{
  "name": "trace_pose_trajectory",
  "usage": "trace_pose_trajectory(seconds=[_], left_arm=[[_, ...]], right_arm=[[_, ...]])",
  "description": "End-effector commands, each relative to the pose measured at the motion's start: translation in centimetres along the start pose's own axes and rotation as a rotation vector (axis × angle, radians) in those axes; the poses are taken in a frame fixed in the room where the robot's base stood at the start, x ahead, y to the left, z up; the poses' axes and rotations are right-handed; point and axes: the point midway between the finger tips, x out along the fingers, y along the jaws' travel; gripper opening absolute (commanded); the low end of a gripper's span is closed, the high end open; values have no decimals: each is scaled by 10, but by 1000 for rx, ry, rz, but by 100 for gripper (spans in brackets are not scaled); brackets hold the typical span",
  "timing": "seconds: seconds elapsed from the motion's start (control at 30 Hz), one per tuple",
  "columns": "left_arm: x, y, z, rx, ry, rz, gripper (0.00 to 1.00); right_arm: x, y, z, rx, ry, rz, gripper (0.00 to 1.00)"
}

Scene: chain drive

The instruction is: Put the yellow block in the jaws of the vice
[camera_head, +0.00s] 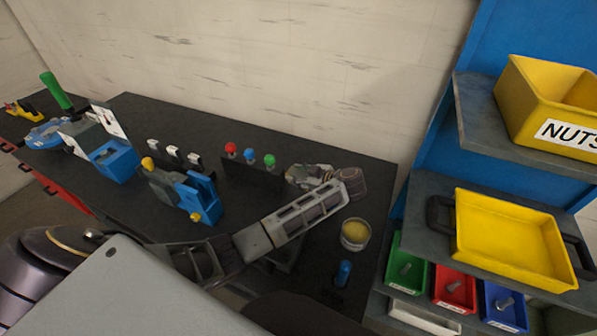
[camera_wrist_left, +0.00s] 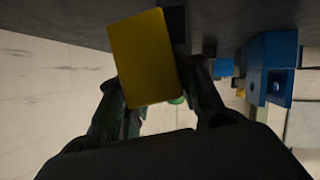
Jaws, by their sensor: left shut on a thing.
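The yellow block (camera_wrist_left: 143,58) is between the fingers of my left gripper (camera_wrist_left: 155,85), which is shut on it; it fills the middle of the left wrist view, slightly tilted. In the head view my left gripper (camera_head: 297,174) is at the right part of the bench, just right of the button box, and I cannot make out the block there. What looks like the vice (camera_head: 182,192), blue and grey with yellow knobs, stands on the bench left of the gripper, well apart from it. My right gripper is not in view.
A black box (camera_head: 250,177) with red, blue and green buttons stands between gripper and vice. A blue block-like fixture (camera_head: 115,160) is farther left. A round tin (camera_head: 355,235) and a small blue item (camera_head: 343,273) are at right. Shelves with a yellow tray (camera_head: 510,240) stand beyond.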

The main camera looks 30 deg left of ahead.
Motion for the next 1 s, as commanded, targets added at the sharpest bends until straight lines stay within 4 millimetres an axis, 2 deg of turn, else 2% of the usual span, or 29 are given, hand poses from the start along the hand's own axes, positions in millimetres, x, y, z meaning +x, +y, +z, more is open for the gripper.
trace_pose_trajectory(seconds=[0.57,0.83,1.0], left_arm=[[4,0,6,-6,3,3,0],[14,-6,25,-4,4,2,0],[18,-9,34,-4,3,2,0]], right_arm=[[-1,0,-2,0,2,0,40],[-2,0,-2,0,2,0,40],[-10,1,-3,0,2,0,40]])
